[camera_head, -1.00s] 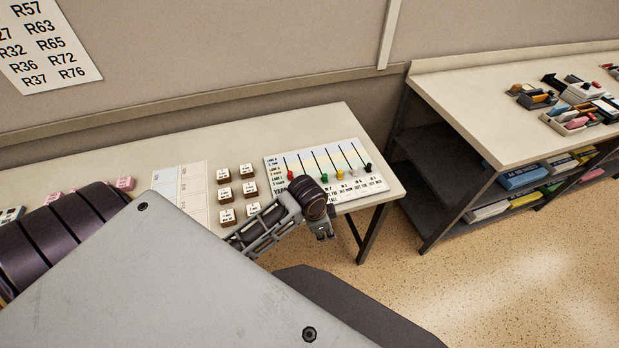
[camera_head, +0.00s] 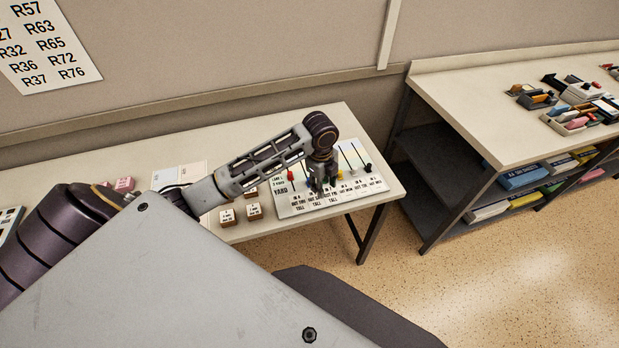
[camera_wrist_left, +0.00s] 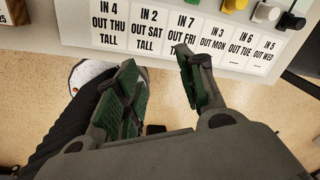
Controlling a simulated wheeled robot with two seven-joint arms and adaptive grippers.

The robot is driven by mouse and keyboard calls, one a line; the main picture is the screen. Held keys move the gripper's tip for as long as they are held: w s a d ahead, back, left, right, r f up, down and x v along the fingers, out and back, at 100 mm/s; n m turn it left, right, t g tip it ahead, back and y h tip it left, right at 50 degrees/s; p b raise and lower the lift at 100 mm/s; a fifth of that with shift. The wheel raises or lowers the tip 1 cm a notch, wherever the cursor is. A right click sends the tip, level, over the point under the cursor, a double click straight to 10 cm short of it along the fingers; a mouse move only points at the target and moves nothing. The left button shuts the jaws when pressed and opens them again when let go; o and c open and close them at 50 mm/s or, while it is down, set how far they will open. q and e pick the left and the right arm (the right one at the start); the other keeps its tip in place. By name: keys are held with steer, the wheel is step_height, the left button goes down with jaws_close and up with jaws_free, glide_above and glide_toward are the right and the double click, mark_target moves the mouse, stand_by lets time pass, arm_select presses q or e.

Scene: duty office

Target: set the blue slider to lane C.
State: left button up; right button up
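The white slider board (camera_head: 285,208) lies on the near table's right end. My left gripper (camera_head: 322,184) points down over its middle, in front of the slots. The blue slider is not visible in either current view; the gripper and arm hide part of the board. The red knob (camera_head: 290,176) shows left of the gripper, the yellow knob (camera_head: 341,175) and black knob (camera_head: 367,168) to its right. In the left wrist view the fingers (camera_wrist_left: 155,60) are apart with nothing between them, near the board's front label cards (camera_wrist_left: 147,33). My right gripper is out of view.
Wooden blocks with white labels (camera_head: 227,216) stand left of the board. The green knob (camera_wrist_left: 233,5) shows at the top of the left wrist view. A second table (camera_head: 470,105) with trays and a shelf stands at right. Open floor (camera_head: 500,280) lies in front.

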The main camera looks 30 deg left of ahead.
arm_select(q)
steer(key=w+a+r+m, duration=0.3)
steer(key=a+r, duration=0.3)
steer(key=a, duration=0.2)
steer(key=shift+w+a+r+m+g+y, duration=0.15)
steer(key=shift+w+m+g+y, duration=0.2)
steer(key=shift+w, duration=0.55)
steer(key=shift+f, duration=0.2)
steer(key=shift+f+p, duration=0.45)
steer(key=shift+f, duration=6.3)
jaws_close()
